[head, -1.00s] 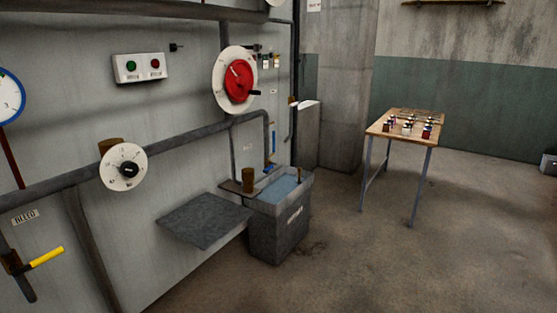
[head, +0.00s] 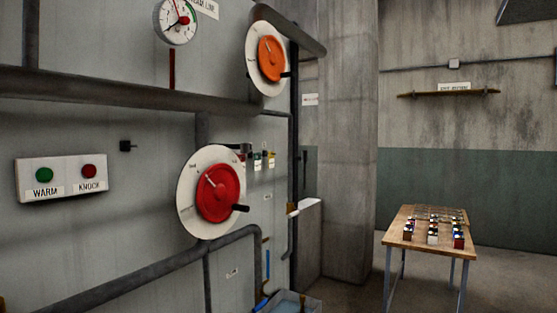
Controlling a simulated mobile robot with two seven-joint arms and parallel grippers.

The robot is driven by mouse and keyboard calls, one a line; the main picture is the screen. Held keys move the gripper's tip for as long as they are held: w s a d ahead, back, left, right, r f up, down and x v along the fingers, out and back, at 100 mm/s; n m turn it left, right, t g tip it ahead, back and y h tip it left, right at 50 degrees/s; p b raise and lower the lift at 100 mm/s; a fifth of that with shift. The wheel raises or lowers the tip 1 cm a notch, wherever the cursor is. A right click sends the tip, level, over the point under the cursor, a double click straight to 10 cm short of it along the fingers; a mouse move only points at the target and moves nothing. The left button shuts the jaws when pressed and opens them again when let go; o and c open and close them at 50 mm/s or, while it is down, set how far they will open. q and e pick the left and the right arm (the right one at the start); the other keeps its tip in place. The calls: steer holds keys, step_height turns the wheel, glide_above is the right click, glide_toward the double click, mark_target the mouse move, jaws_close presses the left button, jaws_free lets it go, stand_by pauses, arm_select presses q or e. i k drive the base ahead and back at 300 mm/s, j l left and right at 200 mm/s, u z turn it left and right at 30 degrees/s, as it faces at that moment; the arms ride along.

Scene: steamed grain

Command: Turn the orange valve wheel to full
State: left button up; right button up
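The orange valve wheel (head: 271,58) is on the wall at the upper middle of the head view, on a round white dial plate (head: 253,50). A pale pointer line shows on its upper part, and a dark handle sticks out at its right edge. The dial markings are too small to read. Neither of my grippers is in view, and nothing touches the wheel.
A red wheel (head: 218,192) with a dark handle is lower left of the orange one. A panel (head: 60,177) has green and red buttons labelled WARM and KNOCK. Pipes (head: 120,92) cross the wall. A gauge (head: 177,20) is above. A wooden table (head: 428,240) stands right.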

mark_target(272, 60)
steer(key=i, duration=1.35)
steer(key=i+l, duration=0.4)
steer(key=i, duration=0.15)
steer(key=l+u, duration=0.4)
steer(key=l, duration=0.25)
